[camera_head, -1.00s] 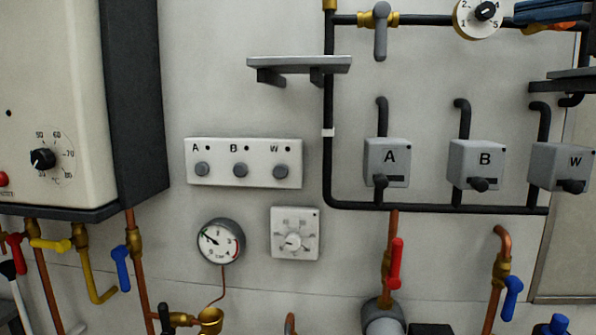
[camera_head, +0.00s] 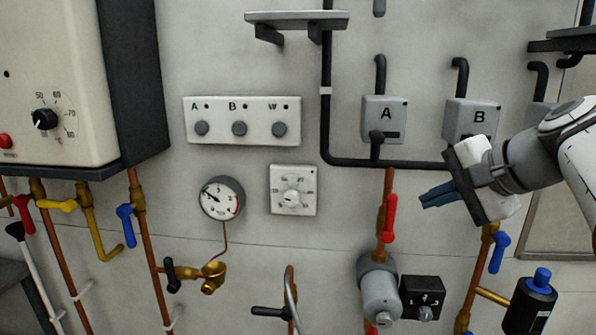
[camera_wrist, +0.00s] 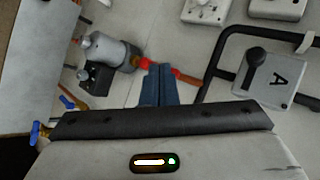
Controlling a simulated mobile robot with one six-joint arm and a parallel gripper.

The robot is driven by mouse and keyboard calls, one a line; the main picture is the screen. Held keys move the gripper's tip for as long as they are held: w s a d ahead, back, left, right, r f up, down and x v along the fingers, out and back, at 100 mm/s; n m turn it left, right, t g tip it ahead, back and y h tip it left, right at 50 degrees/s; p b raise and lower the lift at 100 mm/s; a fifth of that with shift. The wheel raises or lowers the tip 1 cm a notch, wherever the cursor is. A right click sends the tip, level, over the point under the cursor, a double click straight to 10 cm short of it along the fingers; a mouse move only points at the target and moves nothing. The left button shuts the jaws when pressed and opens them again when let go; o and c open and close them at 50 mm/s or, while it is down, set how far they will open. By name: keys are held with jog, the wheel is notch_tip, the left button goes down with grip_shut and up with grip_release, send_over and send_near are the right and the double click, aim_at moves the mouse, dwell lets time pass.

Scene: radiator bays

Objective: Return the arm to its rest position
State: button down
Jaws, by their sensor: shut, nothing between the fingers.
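My gripper (camera_head: 438,195) comes in from the right in the head view, in front of the wall. Its two blue fingers are shut together with nothing between them, and they point left toward the red-handled valve (camera_head: 389,218) without touching it. The arm covers part of box B (camera_head: 471,116) and most of the box at the far right. In the wrist view the shut blue fingers (camera_wrist: 159,85) are at the middle. A grey pump (camera_wrist: 112,50) lies beyond them to the left, and box A (camera_wrist: 270,80) is to the right.
A boiler (camera_head: 55,80) hangs at the left. A panel with several buttons (camera_head: 241,120), a gauge (camera_head: 222,198) and a dial plate (camera_head: 293,190) are mid-wall. A shelf (camera_head: 296,18) sticks out above. A black bottle with a blue cap (camera_head: 530,305) stands below my arm.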

jog(key=s+a+f+n+g+h, duration=0.1)
jog(key=s+a+f+n+g, duration=0.1)
jog(key=f, duration=0.6)
jog(key=s+a+f+n+g+h, duration=0.2)
jog(key=s+f+n, duration=0.3)
jog(key=f, duration=0.4)
jog(key=s+a+f+n+g+h, duration=0.1)
jog(key=s+f+n, duration=0.3)
jog(key=f, duration=0.4)
jog(key=shift+s+a+f+g+h, duration=0.2)
jog(key=shift+s+a+g+h, duration=0.15)
jog(key=shift+a+h, duration=0.3)
jog(key=c, duration=2.2)
grip_release()
